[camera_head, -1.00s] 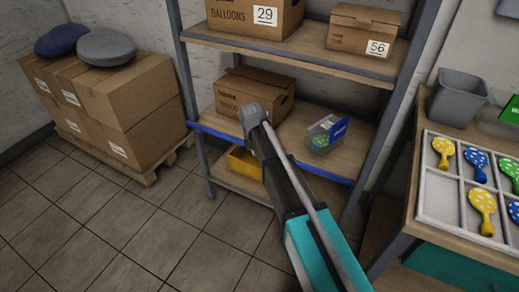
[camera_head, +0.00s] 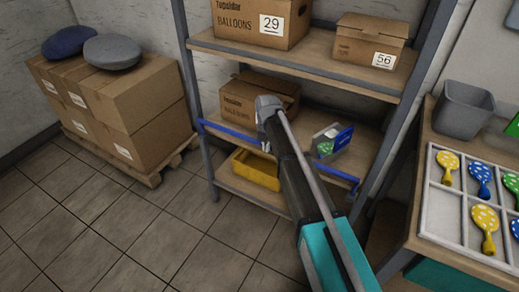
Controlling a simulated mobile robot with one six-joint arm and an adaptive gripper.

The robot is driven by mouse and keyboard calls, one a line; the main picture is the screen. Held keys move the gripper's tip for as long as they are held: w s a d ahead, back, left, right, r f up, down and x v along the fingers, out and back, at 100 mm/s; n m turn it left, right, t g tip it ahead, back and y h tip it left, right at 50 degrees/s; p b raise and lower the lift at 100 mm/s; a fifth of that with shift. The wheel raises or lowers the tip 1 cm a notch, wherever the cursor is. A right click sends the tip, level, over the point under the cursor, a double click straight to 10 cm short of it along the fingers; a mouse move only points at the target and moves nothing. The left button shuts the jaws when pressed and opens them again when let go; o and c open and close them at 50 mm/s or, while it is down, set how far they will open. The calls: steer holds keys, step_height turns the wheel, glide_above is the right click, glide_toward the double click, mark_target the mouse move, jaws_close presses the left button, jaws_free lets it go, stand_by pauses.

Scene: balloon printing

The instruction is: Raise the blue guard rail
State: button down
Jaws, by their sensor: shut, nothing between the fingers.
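The blue guard rail (camera_head: 228,132) runs along the front of the middle shelf (camera_head: 291,141). It stands slightly above the shelf's front edge, with its right end bent down toward the rack post. My gripper (camera_head: 268,103) is shut and empty in front of the middle shelf. It overlaps the middle of the rail and hides part of it. I cannot tell whether it touches the rail.
An open cardboard box (camera_head: 245,98) and a small clear bin with a blue label (camera_head: 331,142) stand on the middle shelf. A yellow bin (camera_head: 256,170) is on the bottom shelf. Stacked boxes (camera_head: 128,95) stand left; a table with a balloon tray (camera_head: 432,205) is right.

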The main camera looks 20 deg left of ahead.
steer(key=shift+w+r, duration=0.25)
steer(key=shift+w, duration=0.65)
steer(key=shift+w, duration=0.25)
steer(key=shift+r+p, duration=0.15)
steer(key=shift+p, duration=0.15)
steer(key=shift+w, duration=0.1)
steer(key=shift+r+p, duration=0.65)
steer(key=shift+p, duration=0.05)
steer(key=shift+s+r, duration=0.2)
steer(key=shift+r, duration=0.1)
steer(key=shift+s+f, duration=0.1)
steer(key=shift+s, duration=0.45)
